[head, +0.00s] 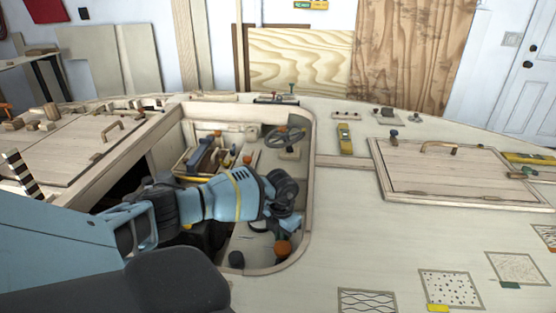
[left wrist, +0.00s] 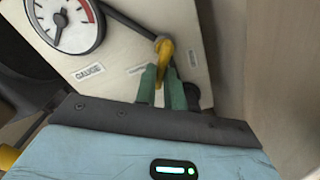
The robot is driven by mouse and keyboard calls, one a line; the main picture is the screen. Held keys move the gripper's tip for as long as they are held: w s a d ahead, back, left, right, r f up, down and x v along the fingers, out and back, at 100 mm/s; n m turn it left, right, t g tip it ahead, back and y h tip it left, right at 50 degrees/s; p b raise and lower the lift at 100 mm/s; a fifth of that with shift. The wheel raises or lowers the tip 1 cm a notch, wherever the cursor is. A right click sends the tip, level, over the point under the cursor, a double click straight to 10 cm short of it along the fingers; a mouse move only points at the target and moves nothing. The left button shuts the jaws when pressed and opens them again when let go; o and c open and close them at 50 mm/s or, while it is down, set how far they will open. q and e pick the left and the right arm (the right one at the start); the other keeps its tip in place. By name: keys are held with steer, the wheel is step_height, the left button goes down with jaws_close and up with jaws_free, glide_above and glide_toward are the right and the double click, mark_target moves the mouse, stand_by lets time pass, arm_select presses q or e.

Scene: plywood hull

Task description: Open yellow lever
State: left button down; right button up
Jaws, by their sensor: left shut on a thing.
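The yellow lever (left wrist: 164,48) shows in the left wrist view, mounted on a pale panel beside a round gauge (left wrist: 63,20). My left gripper (left wrist: 160,74) has its two green fingers closed on the lower part of the lever, one on each side. In the head view my left arm reaches into the recessed well, and its wrist hides the fingers and the lever. My right gripper is in neither view.
The well's pale rim (head: 310,150) surrounds my left arm. Inside are a steering wheel (head: 286,137), an orange knob (head: 283,248) and a dark knob (head: 236,259). A hinged hatch (head: 455,175) lies right. In the wrist view a wall stands close to the panel's right.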

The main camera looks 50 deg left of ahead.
arm_select(q)
steer(key=shift+w+d+r+n+p, duration=0.15)
steer(key=shift+n+p, duration=0.1)
steer(key=shift+n, duration=0.35)
steer(key=shift+s+d+f+n+p, duration=0.1)
steer(key=shift+n+p, duration=0.15)
steer(key=shift+n, duration=0.35)
steer(key=c, duration=1.5)
jaws_free()
step_height(320, 180, up, 7)
steer(key=shift+w+r+p, duration=0.1)
steer(key=shift+p, duration=0.2)
steer(key=shift+r, duration=0.3)
steer(key=shift+o, duration=0.3)
